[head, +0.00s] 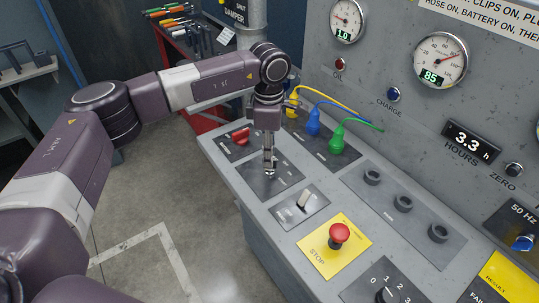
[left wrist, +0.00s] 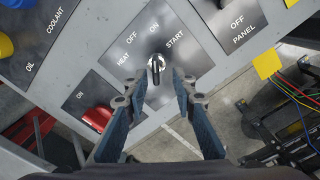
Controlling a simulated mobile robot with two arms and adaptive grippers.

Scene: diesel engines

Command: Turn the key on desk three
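The key switch (left wrist: 156,66) has a silver collar and a dark key on a dark plate (left wrist: 135,45) marked HEAT, OFF, ON and START. In the left wrist view my left gripper (left wrist: 159,75) is open, with one fingertip on each side of the key and gaps between. I cannot tell how deep the tips reach around it. In the head view my left gripper (head: 269,170) points down over the same plate (head: 256,186) and mostly hides the key. My right gripper is not in view. No desk number can be read.
A red handle (head: 240,135) and yellow, blue and green plugs (head: 338,137) stand close behind the gripper. A rocker switch (head: 304,199) and a red stop button (head: 339,233) on yellow are nearer. The gauge panel (head: 400,110) rises at right. Open floor (head: 190,200) lies left of the desk.

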